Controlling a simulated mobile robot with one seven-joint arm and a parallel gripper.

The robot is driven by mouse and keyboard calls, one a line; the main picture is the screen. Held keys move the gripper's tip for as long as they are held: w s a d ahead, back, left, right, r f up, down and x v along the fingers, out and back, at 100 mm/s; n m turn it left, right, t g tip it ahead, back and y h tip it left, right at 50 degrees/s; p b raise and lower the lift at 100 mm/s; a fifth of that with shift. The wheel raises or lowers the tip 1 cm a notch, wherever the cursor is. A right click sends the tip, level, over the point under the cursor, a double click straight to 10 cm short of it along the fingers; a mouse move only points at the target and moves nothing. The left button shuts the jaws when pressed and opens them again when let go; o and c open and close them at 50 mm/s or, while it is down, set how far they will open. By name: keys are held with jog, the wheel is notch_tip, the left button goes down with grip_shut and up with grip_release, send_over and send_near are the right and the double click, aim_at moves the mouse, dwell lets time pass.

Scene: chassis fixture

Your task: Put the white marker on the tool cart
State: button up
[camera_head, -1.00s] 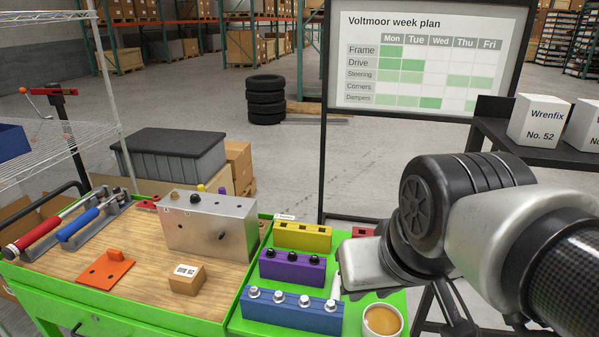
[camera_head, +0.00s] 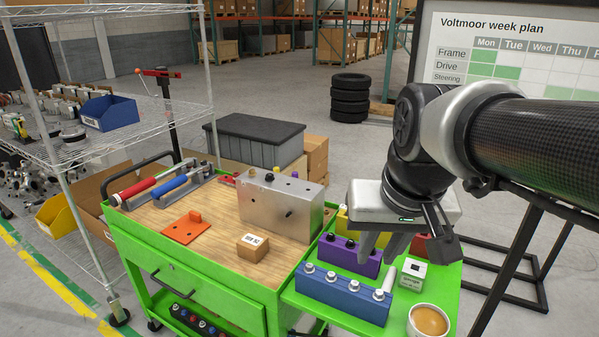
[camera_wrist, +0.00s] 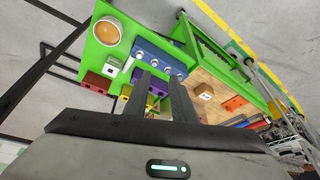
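The white marker (camera_head: 386,279) is a short white stick beside the right end of the blue block (camera_head: 343,297), on the green side shelf. In the wrist view it shows as a small white piece (camera_wrist: 129,64) between the blue block and a small white box. The tool cart (camera_head: 218,230) is green with a wooden top, left of that shelf. My gripper (camera_head: 379,257) points down above the side shelf, near the purple block and behind the marker. In the wrist view my gripper's fingers (camera_wrist: 158,76) are apart, with nothing held between them.
The purple block (camera_head: 348,257), yellow block (camera_head: 357,228), white box (camera_head: 413,273) and coffee cup (camera_head: 428,321) crowd the side shelf. On the cart are a metal block (camera_head: 278,207), a cardboard box (camera_head: 252,246), an orange bracket (camera_head: 185,230) and handled tools. Bare wood lies between them.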

jog(key=w+d+f+m+g, duration=0.35)
jog(key=w+d, duration=0.25)
jog(key=w, duration=0.6)
jog(key=m+b, duration=0.2)
jog(key=b, duration=0.2)
send_over(388, 282)
jog(key=shift+g, duration=0.45)
jog(key=f, duration=1.9)
jog(key=shift+s+a, duration=0.15)
jog(key=shift+s, duration=0.05)
jog(key=shift+w+d+f+b, duration=0.1)
jog(key=shift+f+b, duration=0.35)
jog(key=shift+f, duration=1.15)
jog(key=shift+w+d+f+b, duration=0.1)
jog(key=shift+f+b, duration=0.3)
jog(key=shift+f, duration=1.2)
grip_shut()
